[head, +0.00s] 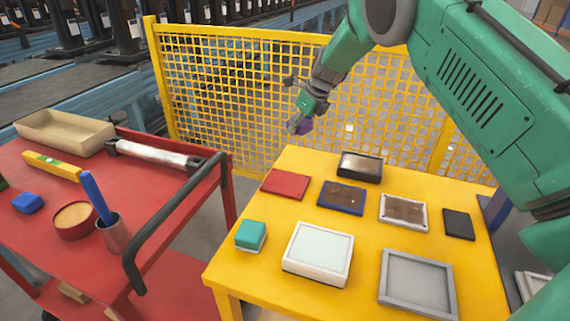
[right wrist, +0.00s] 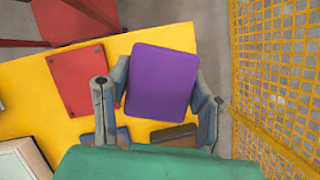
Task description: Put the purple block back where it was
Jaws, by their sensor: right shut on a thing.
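The purple block (head: 304,128) is held by my right gripper (head: 299,122) above the far left corner of the yellow table, near the mesh fence. In the right wrist view the purple block (right wrist: 162,82) fills the space between the two fingers of the gripper (right wrist: 158,100), which is shut on it. The block is clear of the table (head: 262,200). My left gripper does not show in either view.
On the table are a red plate (head: 286,183), a dark box (head: 360,167), a blue-rimmed tray (head: 341,198), a teal block (head: 250,236), and several grey, black or white trays. A yellow mesh fence (head: 250,90) stands behind. A red cart (head: 60,240) is at the left.

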